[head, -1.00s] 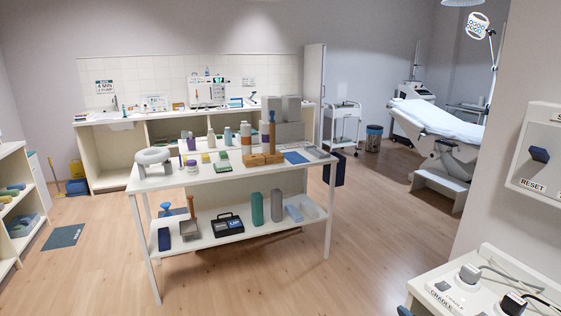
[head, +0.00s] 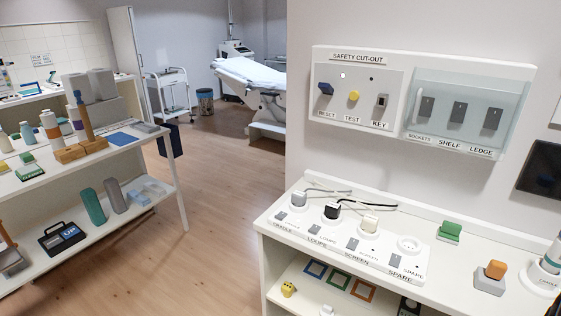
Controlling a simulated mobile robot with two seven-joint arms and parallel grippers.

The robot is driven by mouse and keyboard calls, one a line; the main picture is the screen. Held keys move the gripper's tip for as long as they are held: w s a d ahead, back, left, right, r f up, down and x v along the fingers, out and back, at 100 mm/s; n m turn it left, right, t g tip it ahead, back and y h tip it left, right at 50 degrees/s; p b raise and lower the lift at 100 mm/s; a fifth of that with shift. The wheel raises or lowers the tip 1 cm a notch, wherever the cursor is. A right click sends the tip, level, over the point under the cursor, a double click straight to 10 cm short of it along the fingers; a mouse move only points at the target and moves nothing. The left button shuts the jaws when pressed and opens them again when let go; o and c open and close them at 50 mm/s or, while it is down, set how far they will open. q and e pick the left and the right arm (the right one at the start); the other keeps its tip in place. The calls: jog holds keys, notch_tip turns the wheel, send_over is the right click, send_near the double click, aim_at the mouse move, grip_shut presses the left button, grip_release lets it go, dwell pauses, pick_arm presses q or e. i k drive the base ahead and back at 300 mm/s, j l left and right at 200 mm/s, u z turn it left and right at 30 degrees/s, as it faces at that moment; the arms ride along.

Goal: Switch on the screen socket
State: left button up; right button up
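A white socket strip (head: 335,250) lies on the counter at the lower right, with positions labelled CRADLE, LOUPE, SCREEN and SPARE. The grey screen switch (head: 352,243) sits beside its small SCREEN label; whether it is on or off is too small to tell. A cream plug (head: 370,224) sits in the screen position. Neither of my grippers is in view.
Floor left of the counter is clear.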

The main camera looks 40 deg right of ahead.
aim_at(352, 243)
jog(key=z, duration=1.55)
